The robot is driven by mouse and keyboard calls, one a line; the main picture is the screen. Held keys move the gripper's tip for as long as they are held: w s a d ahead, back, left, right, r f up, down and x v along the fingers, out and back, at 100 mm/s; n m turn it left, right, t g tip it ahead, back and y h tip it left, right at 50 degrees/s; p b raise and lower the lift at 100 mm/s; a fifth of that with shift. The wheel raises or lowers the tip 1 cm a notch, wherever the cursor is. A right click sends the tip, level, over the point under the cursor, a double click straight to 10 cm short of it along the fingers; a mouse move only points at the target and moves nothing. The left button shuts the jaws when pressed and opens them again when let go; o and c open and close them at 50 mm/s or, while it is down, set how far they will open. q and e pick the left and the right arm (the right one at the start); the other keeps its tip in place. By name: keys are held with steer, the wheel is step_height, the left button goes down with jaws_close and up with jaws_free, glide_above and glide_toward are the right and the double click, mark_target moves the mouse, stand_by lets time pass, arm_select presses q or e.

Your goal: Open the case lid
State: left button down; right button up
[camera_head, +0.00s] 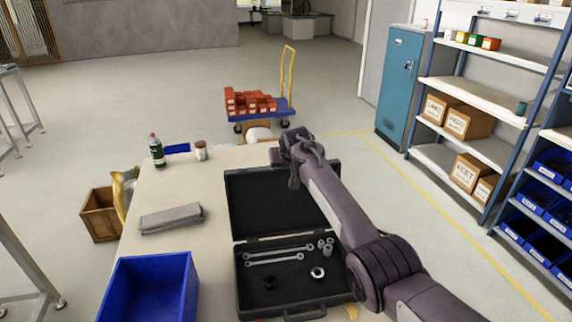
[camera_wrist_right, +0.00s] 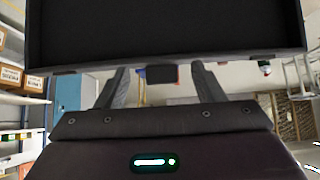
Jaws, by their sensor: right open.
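The black tool case (camera_head: 240,284) lies on the table with its lid (camera_head: 250,205) raised open, hinged at the far side of the base. The base holds two wrenches (camera_head: 273,260), small sockets (camera_head: 327,247) and ring-shaped parts. My right arm reaches across the lid's right part, with its gripper (camera_head: 293,180) by the lid's upper edge. In the right wrist view the gripper (camera_wrist_right: 160,72) has its fingers apart, either side of a small dark latch piece on the lid's rim (camera_wrist_right: 230,58). I cannot tell whether they touch it. My left gripper is not in view.
On the table (camera_head: 215,180) are a blue bin (camera_head: 150,288), a grey cloth (camera_head: 171,219), a green bottle (camera_head: 156,152) and a small jar (camera_head: 201,151). A loaded cart (camera_head: 265,105) stands beyond. Shelves (camera_head: 480,95) stand at right.

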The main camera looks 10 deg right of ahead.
steer(key=b+v, duration=0.2)
steer(key=v, duration=0.5)
steer(key=shift+s+r, duration=0.25)
steer(key=shift+r, duration=0.05)
stand_by(0.3)
